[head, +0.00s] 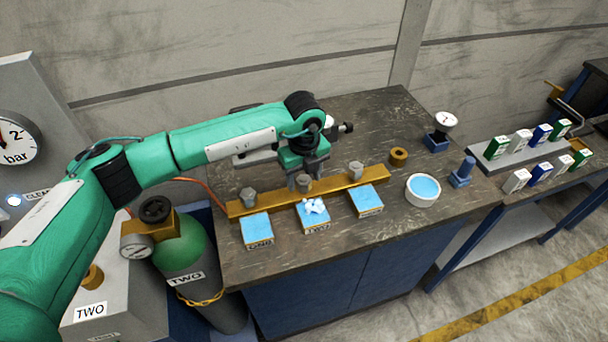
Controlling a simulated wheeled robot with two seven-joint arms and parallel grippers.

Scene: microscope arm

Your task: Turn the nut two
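A brass bar (238,208) on the dark workbench carries three grey nuts: a left one (249,196), a middle one (304,184) and a right one (356,170). Blue-topped blocks with small labels stand in front of them; the labels are too small to read surely. My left gripper (306,174) points down at the middle nut, its fingers at or just above the nut's top. I cannot tell whether they touch it or are closed on it. My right gripper is not in view.
White bits lie on the middle block (314,220). To the right are a brass ring (398,156), a white bowl of blue liquid (422,190), a blue post (464,170) and a gauge (445,121). A green gas cylinder (184,251) marked TWO stands left of the bench.

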